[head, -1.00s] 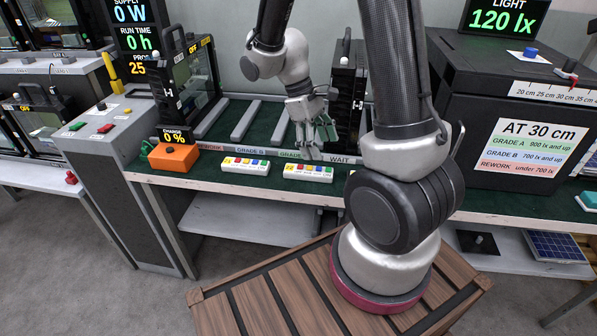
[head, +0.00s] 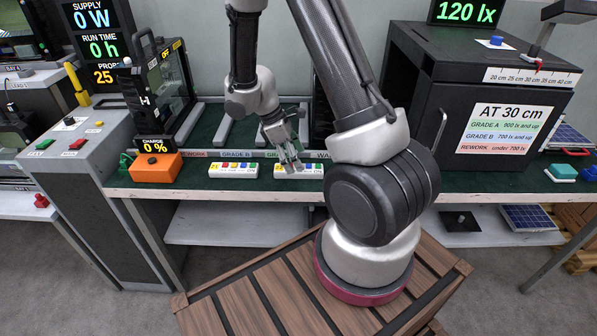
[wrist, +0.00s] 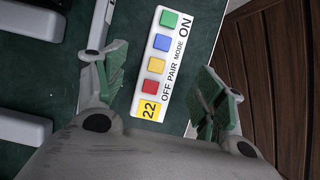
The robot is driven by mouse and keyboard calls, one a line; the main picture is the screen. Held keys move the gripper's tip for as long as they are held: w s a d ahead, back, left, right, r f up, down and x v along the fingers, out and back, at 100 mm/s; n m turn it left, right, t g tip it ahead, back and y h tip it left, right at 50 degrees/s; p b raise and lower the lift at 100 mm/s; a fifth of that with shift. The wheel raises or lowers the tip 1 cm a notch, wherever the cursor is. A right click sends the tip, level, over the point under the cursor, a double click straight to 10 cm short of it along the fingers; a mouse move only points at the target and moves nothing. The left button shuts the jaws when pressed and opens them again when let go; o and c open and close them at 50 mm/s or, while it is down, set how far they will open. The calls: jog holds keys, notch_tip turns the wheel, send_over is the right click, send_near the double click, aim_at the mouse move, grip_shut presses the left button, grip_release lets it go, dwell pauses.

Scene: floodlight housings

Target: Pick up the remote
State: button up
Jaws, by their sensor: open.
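A white remote (head: 312,173) lies on the dark green bench top, under my gripper (head: 291,163) in the head view. In the wrist view the remote (wrist: 163,62) shows green, blue, yellow and red buttons, the words OFF, PAIR MODE and ON, and a yellow label 22. My gripper (wrist: 165,85) is open, with one green-padded finger on each side of the remote and gaps between. Whether the fingertips touch the bench is unclear. A second similar white remote (head: 233,171), with a yellow label, lies to the left.
An orange box (head: 157,166) under a CHARGE 0 % display stands left of the remotes. Pale rails (head: 208,125) lie behind them. A black cabinet (head: 460,70) stands to the right. The bench's front edge (head: 240,195) runs close in front of the remotes.

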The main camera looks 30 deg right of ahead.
jog(key=shift+x, duration=1.5)
jog(key=shift+s, duration=0.1)
jog(key=c, duration=1.2)
jog(key=shift+o, duration=0.2)
jog(key=shift+r, duration=0.1)
